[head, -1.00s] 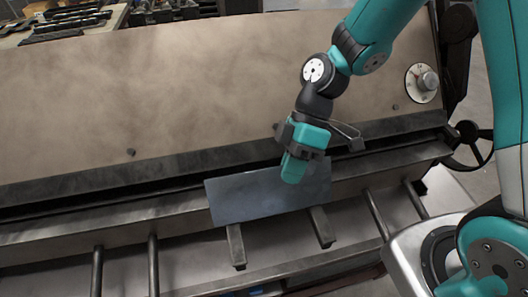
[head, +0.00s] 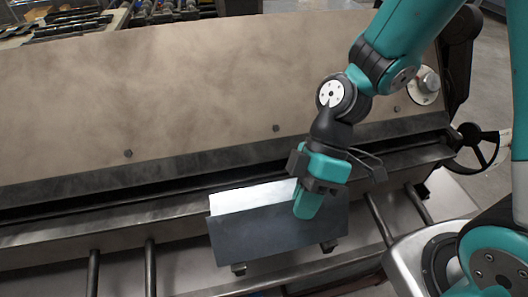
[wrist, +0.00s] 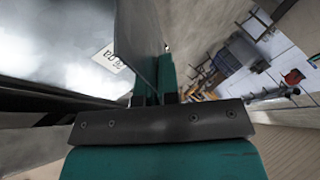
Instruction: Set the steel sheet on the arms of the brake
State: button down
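The steel sheet (head: 265,238) is in front of the brake's long slot in the head view. It shows a dark lower face and a bright strip along its upper left, as if bent; I cannot tell for sure. My gripper (head: 307,207) points down at its upper right part. In the wrist view the sheet (wrist: 143,38) stands edge-on between the teal fingers (wrist: 153,85), which are shut on it. The tips of the brake's two arms, left (head: 238,269) and right (head: 328,246), show below the sheet. Whether it touches them is hidden.
The brake's tall beige face (head: 130,100) rises behind the sheet. Dark rods (head: 150,268) stand out from the brake's front on both sides. A handwheel (head: 482,147) is at the right end. A bench with tools (head: 70,22) is at the back left.

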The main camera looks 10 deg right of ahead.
jog(key=shift+f, duration=0.25)
jog(key=c, duration=1.3)
grip_release()
jog(key=shift+o, duration=0.2)
jog(key=shift+r, duration=0.1)
